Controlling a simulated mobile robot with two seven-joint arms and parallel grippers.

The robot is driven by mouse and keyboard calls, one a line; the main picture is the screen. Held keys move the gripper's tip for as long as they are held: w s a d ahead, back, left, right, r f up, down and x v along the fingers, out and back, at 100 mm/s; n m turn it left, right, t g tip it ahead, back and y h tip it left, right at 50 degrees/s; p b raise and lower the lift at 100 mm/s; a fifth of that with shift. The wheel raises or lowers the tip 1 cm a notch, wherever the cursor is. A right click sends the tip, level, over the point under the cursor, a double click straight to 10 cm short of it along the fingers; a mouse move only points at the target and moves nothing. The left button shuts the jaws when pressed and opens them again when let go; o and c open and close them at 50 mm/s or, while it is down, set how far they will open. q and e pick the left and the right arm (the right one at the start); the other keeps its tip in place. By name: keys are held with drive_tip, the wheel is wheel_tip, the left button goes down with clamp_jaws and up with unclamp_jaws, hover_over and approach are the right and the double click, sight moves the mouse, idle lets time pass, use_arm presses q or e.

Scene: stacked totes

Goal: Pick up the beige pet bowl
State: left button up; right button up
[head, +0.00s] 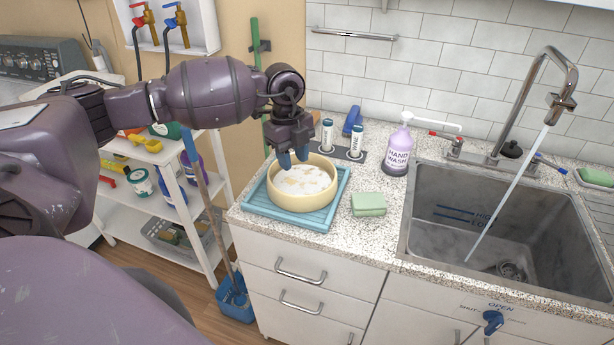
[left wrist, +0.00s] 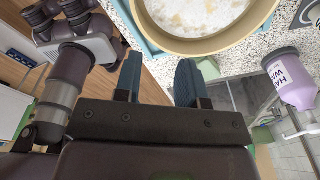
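The beige pet bowl (head: 303,202) stands upright on a blue ribbed tray (head: 262,203) at the left end of the counter. It holds whitish, foamy-looking stuff with tan bits. In the left wrist view the bowl (left wrist: 196,47) shows only in part, cut off by the top edge. My left gripper (head: 293,157) is over the far-left part of the bowl's rim, pointing down. In the left wrist view its two blue fingers (left wrist: 158,80) stand apart with nothing between them. Whether a fingertip touches the rim I cannot tell. My right gripper is in neither view.
A green sponge (head: 368,204) lies right of the tray. A purple hand-wash bottle (head: 397,155) and two small white bottles stand behind. The sink (head: 440,240) with running tap is to the right.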

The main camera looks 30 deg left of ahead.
sight(283, 203)
use_arm(q)
drive_tip(key=s+f+n, duration=0.1)
drive_tip(key=f, duration=0.2)
drive_tip(key=a+f+n, duration=0.1)
drive_tip(key=f, duration=0.3)
drive_tip(key=s+f+n+y, duration=0.1)
drive_tip(key=f, duration=0.2)
drive_tip(key=shift+s+a+f+g, duration=0.25)
drive_tip(key=shift+s+f+g, duration=0.05)
drive_tip(key=shift+g, duration=0.1)
clamp_jaws()
idle(0.4)
